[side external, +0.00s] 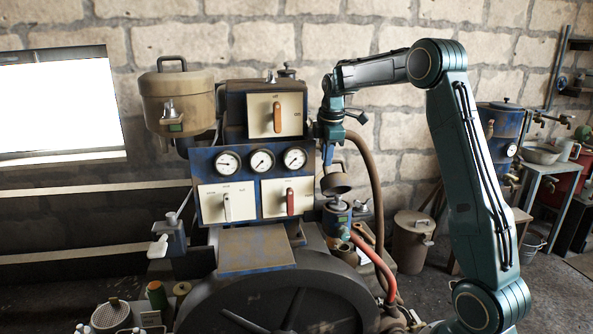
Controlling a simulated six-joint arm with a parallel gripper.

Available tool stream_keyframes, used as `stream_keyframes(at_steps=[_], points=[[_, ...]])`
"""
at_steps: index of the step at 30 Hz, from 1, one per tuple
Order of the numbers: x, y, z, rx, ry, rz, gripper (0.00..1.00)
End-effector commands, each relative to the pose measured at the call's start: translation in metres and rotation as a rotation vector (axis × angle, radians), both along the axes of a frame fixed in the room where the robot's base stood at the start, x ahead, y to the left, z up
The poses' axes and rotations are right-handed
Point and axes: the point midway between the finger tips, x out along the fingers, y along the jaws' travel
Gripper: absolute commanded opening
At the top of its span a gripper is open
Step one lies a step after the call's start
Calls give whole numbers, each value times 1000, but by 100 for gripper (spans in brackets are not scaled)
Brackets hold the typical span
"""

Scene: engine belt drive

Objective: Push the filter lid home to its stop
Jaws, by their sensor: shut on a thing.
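My gripper (334,163) points down at the right end of the blue gauge panel. It is shut on a dark, round, cup-like part, which looks like the filter lid (337,184). The fingertips are small and dark here, so the exact grip is hard to see. A blue cylindrical filter housing (337,220) stands upright right below the lid. The lid appears to be above the housing top with a small gap, but I cannot tell from this view whether they touch.
The gauge panel (242,178) with levers is close on the left. A brown hose (373,190) and a red hose (372,262) run close on the right. A large dark flywheel (285,298) is below. A lidded bin (412,240) stands on the floor to the right.

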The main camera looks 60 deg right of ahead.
Motion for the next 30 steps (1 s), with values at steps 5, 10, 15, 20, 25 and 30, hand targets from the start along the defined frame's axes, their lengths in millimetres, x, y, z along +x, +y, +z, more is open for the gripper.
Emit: stream_keyframes(at_steps=[5,10,15,20,25,30], points=[[-1,1,-2,-5,-4,-1,0],[-3,4,-2,-20,-19,0,0],[-8,8,-3,-52,-49,0,0],[-15,14,-4,-97,-94,-1,0],[-22,22,-7,-154,-150,0,0],[-30,30,-10,-215,-212,0,0]])
